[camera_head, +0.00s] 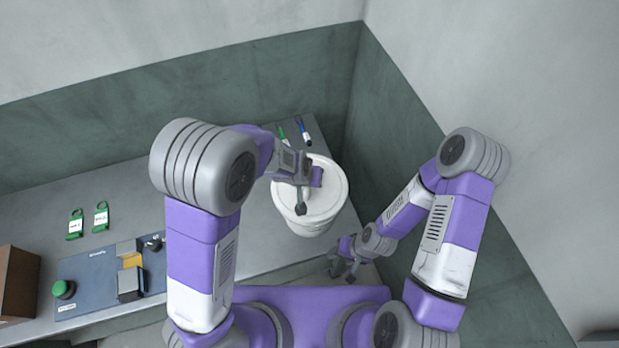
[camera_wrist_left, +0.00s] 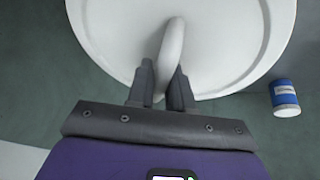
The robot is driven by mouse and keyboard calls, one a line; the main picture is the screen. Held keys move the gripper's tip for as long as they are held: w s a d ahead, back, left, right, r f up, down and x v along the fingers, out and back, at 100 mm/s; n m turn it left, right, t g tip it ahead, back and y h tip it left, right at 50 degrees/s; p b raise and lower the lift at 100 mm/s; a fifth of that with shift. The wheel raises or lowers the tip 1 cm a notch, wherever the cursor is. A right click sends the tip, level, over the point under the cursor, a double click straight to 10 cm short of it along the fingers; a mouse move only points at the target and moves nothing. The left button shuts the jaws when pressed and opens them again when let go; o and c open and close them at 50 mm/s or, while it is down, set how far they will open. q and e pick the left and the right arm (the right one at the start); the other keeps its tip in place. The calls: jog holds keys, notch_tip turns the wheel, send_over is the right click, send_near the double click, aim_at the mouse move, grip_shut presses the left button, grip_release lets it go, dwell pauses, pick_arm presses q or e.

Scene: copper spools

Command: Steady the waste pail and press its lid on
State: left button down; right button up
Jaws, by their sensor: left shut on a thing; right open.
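The white waste pail (camera_head: 312,228) stands on the grey bench near the corner. Its round white lid (camera_head: 329,187) is over the pail's mouth; I cannot tell whether it is fully seated. My left gripper (camera_head: 300,200) reaches over the lid from above. In the left wrist view its two fingers (camera_wrist_left: 161,88) are shut on the lid's arched white handle (camera_wrist_left: 171,50), with the lid's rim (camera_wrist_left: 262,60) around it. My right gripper (camera_head: 343,269) is open and empty, low at the pail's front right, apart from it.
A green and a blue marker (camera_head: 305,132) lie behind the pail. A blue-and-white cylinder (camera_wrist_left: 286,98) shows in the wrist view. Walls close in behind and right.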

dwell(0.4)
pick_arm(q)
jog(key=shift+c, duration=2.3)
grip_release()
jog(key=shift+r, duration=0.1)
jog(key=shift+r+p, duration=3.35)
jog(key=shift+r, duration=0.1)
grip_shut()
jog(key=shift+f, duration=0.25)
